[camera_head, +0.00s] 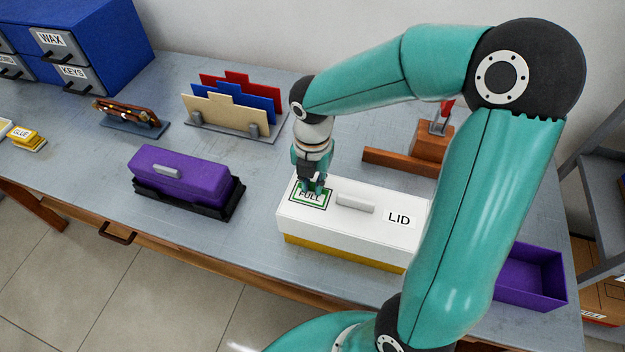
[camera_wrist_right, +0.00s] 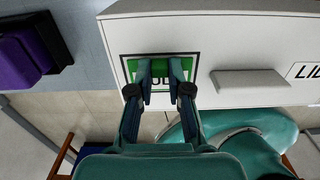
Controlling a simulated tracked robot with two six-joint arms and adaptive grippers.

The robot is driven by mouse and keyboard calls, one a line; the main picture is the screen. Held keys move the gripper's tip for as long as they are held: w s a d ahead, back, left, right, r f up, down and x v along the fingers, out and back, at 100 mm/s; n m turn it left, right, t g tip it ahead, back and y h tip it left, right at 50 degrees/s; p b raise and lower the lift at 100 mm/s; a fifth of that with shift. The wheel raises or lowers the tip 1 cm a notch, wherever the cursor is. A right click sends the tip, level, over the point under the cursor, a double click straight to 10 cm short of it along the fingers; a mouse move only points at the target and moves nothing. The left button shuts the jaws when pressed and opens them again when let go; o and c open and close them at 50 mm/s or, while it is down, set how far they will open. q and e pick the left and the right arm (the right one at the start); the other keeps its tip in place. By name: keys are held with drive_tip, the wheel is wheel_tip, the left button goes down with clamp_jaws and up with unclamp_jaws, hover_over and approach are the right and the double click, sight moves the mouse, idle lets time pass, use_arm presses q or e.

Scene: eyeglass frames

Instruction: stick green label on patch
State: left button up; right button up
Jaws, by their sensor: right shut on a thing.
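The green label (camera_head: 309,197), reading FULL, is at the left end of the white lid (camera_head: 375,193), within the dark outline of the patch (camera_wrist_right: 199,60). In the right wrist view the label (camera_wrist_right: 151,64) is partly hidden by my fingers. My right gripper (camera_head: 315,187) points down at the label from above, its fingertips (camera_wrist_right: 160,70) shut on it. The label looks flat against or just above the patch; I cannot tell if it touches all over. My left gripper is not in view.
The lid has a grey handle (camera_head: 355,203) and a LID sign (camera_head: 399,218). A purple case (camera_head: 180,175) stands left, an open purple bin (camera_head: 531,277) right. Card dividers (camera_head: 222,112) and a wooden stand (camera_head: 432,147) are behind. My right arm hides part of the table.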

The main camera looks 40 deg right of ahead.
sight(312, 185)
drive_tip(key=o, duration=0.8)
drive_tip(key=shift+r, duration=0.15)
drive_tip(key=shift+r+p, duration=3.2)
drive_tip(key=shift+r, duration=0.2)
